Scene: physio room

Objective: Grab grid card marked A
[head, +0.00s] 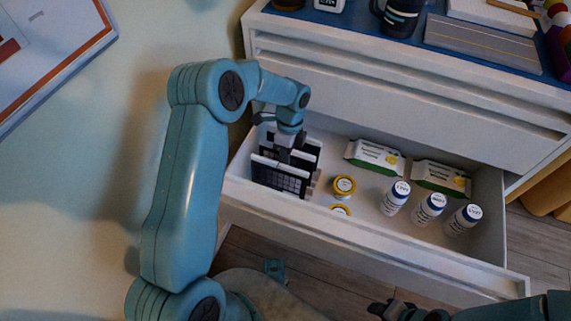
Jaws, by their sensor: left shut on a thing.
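Several dark grid cards with white top edges stand upright at the left end of the open drawer (345,228). The front grid card (277,180) shows a pale grid on black. Another card (305,150) stands behind it. I cannot read a letter A on any of them. My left gripper (285,154) reaches down into the drawer and is shut on a grid card at its top edge. The fingers hide part of that card, and I cannot tell clearly which one it is. My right gripper (385,309) is low at the bottom right, outside the drawer, and its fingers are unclear.
The drawer also holds two yellow-lidded jars (343,186), several white bottles (395,197) with blue bands and two green-and-white packs (375,157). The blue cabinet top (340,20) above carries a dark mug (399,17) and a grey box (482,44). The drawer's front wall is an edge nearby.

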